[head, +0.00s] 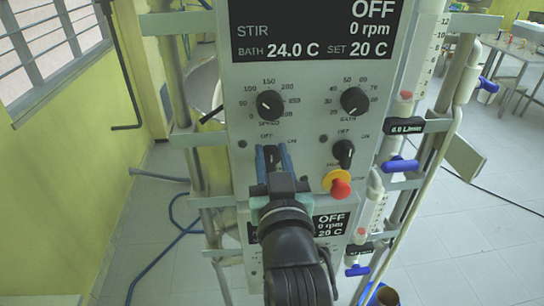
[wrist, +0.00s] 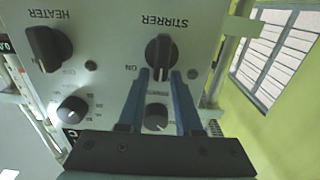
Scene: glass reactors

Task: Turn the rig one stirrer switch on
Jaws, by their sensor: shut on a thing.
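The stirrer switch (head: 270,155) is a black rotary knob on the grey control panel (head: 310,105), left of the heater switch. It also shows in the wrist view (wrist: 161,52), upside down, under the word STIRRER. Its pointer appears to aim at the OFF mark. My gripper (head: 271,152) has its two blue fingers on either side of this knob and is shut on it. In the wrist view the fingertips (wrist: 160,75) overlap the knob's edge. The panel's display (head: 315,30) reads STIR OFF, 0 rpm.
The heater switch (head: 343,153) and a red-and-yellow stop button (head: 338,185) sit right of my gripper. Speed (head: 270,104) and bath (head: 354,101) dials are above. A second display (head: 330,225) is below. Glass tubes with blue valves (head: 400,166) stand at right.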

